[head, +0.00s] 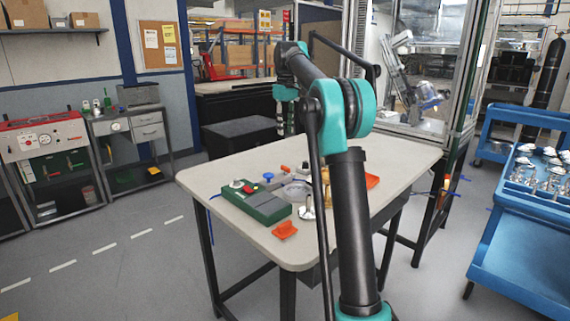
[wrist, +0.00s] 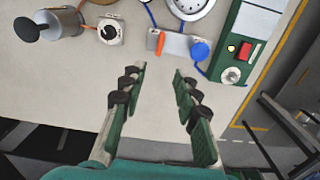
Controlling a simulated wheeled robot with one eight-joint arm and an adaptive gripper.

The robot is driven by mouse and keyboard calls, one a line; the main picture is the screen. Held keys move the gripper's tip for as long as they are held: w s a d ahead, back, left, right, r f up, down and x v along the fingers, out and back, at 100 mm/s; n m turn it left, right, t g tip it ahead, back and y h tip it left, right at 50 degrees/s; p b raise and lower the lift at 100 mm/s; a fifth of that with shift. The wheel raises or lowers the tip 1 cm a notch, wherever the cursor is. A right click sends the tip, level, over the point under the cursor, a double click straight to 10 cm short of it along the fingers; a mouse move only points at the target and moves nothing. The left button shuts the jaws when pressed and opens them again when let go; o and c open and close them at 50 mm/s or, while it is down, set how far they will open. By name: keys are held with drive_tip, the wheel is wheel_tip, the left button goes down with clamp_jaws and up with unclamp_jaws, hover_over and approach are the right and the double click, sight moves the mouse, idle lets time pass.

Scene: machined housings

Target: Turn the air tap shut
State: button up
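In the wrist view, a small orange lever (wrist: 160,42), which looks like the air tap, stands on a pale metal block (wrist: 178,45). The lever lies across the block's length. A round blue knob (wrist: 200,50) sits at the block's right end. In the head view the blue knob (head: 268,177) shows on the table, with a small orange-red part (head: 284,168) beside it that seems to be the lever. My gripper (wrist: 158,75) is open and empty, its two green fingers apart, with the lever beyond the fingertips. In the head view my gripper (head: 286,125) hangs above the table's far side.
A green control box (wrist: 240,40) with a red button stands right of the block. A dial unit (wrist: 110,32) and a grey cylinder with a black knob (wrist: 50,25) stand to its left. Blue and orange hoses run between them. Bare table (head: 400,160) lies at the right.

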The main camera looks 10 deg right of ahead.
sight(285, 170)
wheel_tip(285, 170, down, 15)
drive_tip(key=shift+f, duration=0.15)
idle(0.4)
clamp_jaws()
